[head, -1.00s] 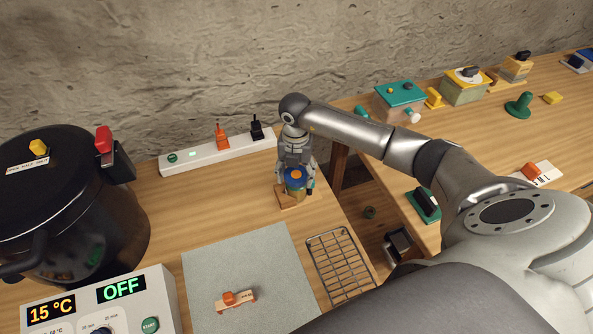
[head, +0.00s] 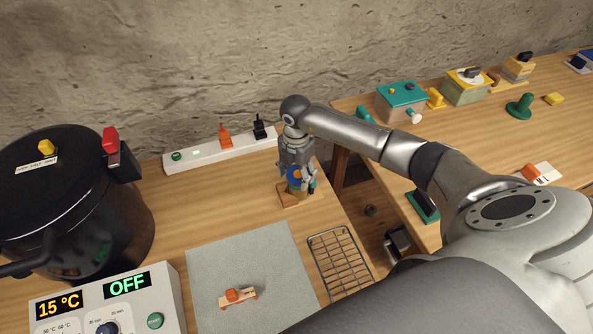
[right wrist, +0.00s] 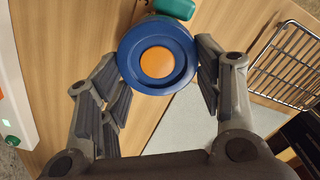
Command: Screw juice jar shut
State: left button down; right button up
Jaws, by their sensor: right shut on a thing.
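The juice jar's lid, a blue ring with an orange centre (right wrist: 157,62), faces the camera in the right wrist view. In the head view the lid (head: 294,177) is partly covered by my fingers. The jar body below it is mostly hidden, and it stands at a wooden holder (head: 286,196) on the bench. My right gripper (right wrist: 160,66) reaches down from above with its fingers on either side of the lid, shut on it. It also shows in the head view (head: 296,172). My left gripper is not in view.
A teal part (right wrist: 174,8) sits close beside the lid. A wire rack (head: 340,262) and a grey mat (head: 215,270) with a small wooden piece (head: 238,297) lie in front. A white strip with switches (head: 205,153) runs behind; a black pot (head: 75,205) stands left.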

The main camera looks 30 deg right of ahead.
jog(key=shift+w+r+m+p, duration=0.1)
jog(key=shift+r+m+p, duration=0.1)
jog(key=shift+m+p, duration=0.7)
jog(key=m, duration=0.2)
jog(key=shift+w+f+m, duration=0.1)
jog(key=shift+f+m, duration=0.05)
jog(key=shift+m, duration=0.25)
jog(key=o, duration=1.2)
